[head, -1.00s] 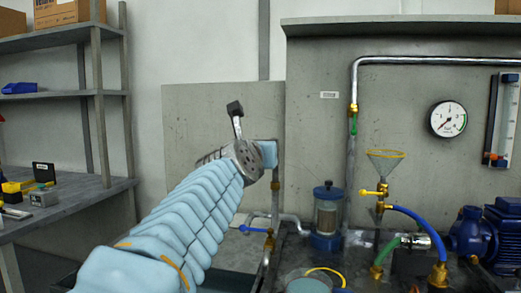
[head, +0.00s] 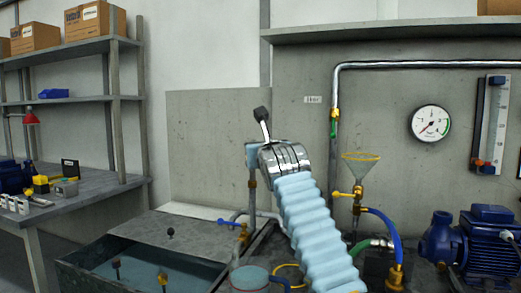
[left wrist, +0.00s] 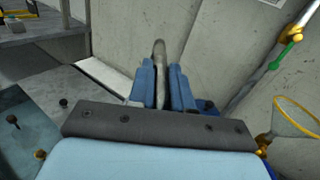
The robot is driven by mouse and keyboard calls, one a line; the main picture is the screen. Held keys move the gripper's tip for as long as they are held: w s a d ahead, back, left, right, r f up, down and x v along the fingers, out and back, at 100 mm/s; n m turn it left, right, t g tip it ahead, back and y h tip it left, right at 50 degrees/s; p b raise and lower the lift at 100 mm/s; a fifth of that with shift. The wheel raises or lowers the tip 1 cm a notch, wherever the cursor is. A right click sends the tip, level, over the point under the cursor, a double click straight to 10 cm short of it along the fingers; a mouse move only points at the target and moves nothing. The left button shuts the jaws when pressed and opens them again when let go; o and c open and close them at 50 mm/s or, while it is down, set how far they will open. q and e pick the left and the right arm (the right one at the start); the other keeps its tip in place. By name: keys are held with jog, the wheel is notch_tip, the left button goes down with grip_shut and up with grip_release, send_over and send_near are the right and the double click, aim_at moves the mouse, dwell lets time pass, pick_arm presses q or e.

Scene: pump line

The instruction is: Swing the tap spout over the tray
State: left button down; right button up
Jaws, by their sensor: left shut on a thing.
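My left gripper (left wrist: 163,88) is shut, its blue fingers on either side of a grey tube, the tap spout (left wrist: 159,55), in the left wrist view. In the head view the light-blue end of my left gripper (head: 253,157) sits at the top of an upright pipe (head: 252,187), and my wrist hides the fingers. A yellow valve with a blue handle (head: 238,227) is below it. The tray (head: 88,280), a dark-rimmed basin with bluish water, lies to the lower left. It also shows at the left edge of the left wrist view (left wrist: 22,150). My right gripper is out of view.
A funnel (head: 362,165) with a yellow valve and a blue pump (head: 487,235) stand to the right. A gauge (head: 430,123) and a pipe (head: 440,64) are on the wall. A workbench (head: 85,198) with small items is at the left.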

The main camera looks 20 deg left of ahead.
pick_arm(q)
jog(key=shift+d, duration=0.1)
jog(key=c, duration=1.1)
grip_release()
jog(key=shift+o, duration=0.2)
jog(key=b+v, duration=0.2)
jog(key=v, duration=1.1)
jog(key=shift+s+d, duration=0.25)
jog(key=shift+s, duration=0.05)
